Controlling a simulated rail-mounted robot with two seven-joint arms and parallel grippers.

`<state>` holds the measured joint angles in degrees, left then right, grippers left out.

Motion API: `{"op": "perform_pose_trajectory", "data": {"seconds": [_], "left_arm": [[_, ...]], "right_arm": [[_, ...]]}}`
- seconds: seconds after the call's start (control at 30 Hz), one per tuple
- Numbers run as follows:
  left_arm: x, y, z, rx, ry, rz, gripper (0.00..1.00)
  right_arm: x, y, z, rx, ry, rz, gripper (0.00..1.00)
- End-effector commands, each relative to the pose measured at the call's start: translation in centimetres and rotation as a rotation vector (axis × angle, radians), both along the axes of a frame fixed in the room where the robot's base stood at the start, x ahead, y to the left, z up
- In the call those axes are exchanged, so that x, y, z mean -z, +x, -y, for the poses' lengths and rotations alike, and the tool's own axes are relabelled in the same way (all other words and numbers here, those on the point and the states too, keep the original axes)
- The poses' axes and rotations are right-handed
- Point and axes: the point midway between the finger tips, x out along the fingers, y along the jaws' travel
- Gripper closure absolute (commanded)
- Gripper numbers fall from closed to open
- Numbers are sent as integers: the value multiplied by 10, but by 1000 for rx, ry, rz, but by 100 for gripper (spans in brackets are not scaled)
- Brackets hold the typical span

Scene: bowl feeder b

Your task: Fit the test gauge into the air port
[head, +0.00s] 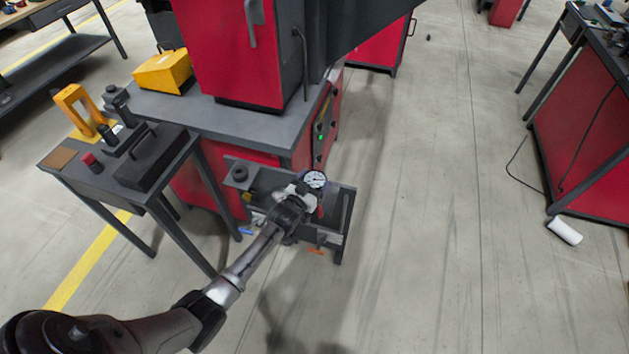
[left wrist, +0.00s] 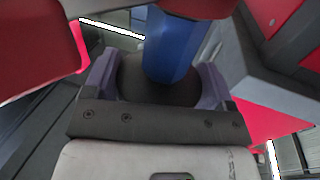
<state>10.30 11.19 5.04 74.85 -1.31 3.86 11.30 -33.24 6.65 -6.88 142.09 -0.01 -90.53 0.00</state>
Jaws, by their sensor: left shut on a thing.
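The test gauge (head: 315,179) has a round white dial in a dark rim. In the head view it is at the tip of my left gripper (head: 301,193), over the dark low frame at the front of the red machine. My left gripper is shut on the gauge. In the left wrist view a blue body (left wrist: 178,45) stands between the two purple-grey fingers of the gripper (left wrist: 157,80); its lower end is dark. I cannot make out the air port; the gripper and gauge cover part of the frame. My right gripper is not in view.
The low frame (head: 346,215) carries a blue lever (head: 246,231) and an orange lever (head: 315,252). The red machine (head: 232,50) stands behind it. A dark side table (head: 75,171) stands at left. The floor to the right is clear up to a white roll (head: 565,231).

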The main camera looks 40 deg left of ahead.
Motion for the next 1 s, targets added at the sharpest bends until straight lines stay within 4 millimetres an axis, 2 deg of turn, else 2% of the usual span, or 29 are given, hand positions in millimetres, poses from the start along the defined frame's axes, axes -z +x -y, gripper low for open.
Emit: {"op": "perform_pose_trajectory", "data": {"seconds": [0.37,0.4,0.6,0.87,1.0], "left_arm": [[3,-1,0,-1,0,-7,51],[3,-1,0,-1,0,-8,18],[2,-1,0,-1,0,-5,0],[2,-3,0,-1,-1,-5,0],[1,-16,2,0,-1,-6,0]], "right_arm": [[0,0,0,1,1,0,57],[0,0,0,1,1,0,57],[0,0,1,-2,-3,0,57],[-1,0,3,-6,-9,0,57],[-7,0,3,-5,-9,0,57]]}}
